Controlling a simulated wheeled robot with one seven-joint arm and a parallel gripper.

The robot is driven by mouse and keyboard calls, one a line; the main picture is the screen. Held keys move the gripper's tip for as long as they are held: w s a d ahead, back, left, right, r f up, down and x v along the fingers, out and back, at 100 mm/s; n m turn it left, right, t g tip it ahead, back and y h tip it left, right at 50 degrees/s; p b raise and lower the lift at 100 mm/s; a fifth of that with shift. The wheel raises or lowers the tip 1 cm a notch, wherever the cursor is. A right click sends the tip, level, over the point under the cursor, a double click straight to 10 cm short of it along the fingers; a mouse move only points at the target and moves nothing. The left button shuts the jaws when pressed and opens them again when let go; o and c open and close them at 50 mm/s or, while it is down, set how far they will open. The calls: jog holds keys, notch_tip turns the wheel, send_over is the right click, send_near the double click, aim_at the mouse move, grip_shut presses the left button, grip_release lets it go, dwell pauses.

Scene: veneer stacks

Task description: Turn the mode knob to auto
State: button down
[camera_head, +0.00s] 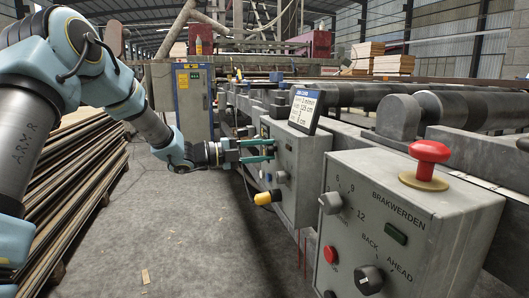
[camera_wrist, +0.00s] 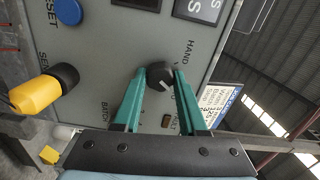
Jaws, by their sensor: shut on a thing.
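The mode knob (camera_wrist: 160,76) is a round black knob with a white pointer line on a grey control box (camera_head: 312,165). In the wrist view it sits between the two green fingertips of my gripper (camera_wrist: 162,80), which is shut on its sides. The pointer slants toward the lower right. The word HAND reads at the knob's upper right; another label below is partly hidden by my right finger. In the head view my gripper (camera_head: 272,150) reaches the box's left face from the left, and the fingers mostly hide the knob.
A yellow-and-black handle (camera_wrist: 42,92) and a blue button (camera_wrist: 68,11) are on the same face. A display (camera_head: 304,109) stands on the box. A nearer box (camera_head: 440,225) carries a red mushroom button (camera_head: 428,158). Veneer stacks (camera_head: 88,175) lie left; the floor between is mostly clear.

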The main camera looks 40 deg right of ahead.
jog(key=shift+c, duration=2.3)
grip_release()
jog(key=p+v, duration=0.2)
jog(key=v, duration=0.8)
jog(key=shift+w+a, duration=0.15)
jog(key=shift+a, duration=0.25)
jog(key=shift+w, duration=0.1)
